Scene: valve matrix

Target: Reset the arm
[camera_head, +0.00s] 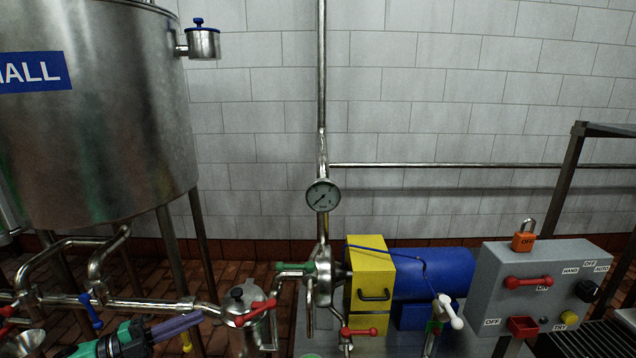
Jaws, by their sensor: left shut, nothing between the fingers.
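My left gripper (196,320) shows at the lower left of the head view, a green and black body with dark bluish fingers pointing right. The fingers lie together with nothing between them. They are in front of the pipework, a little left of a valve with a red handle (250,313); I cannot tell the gap in depth. My right gripper does not show.
A steel tank (110,130) stands at the left above pipes with a blue handle (91,312). A gauge (322,195), a blue motor (440,272) and a grey control box (490,280) stand at the middle and right. The upper wall area is clear.

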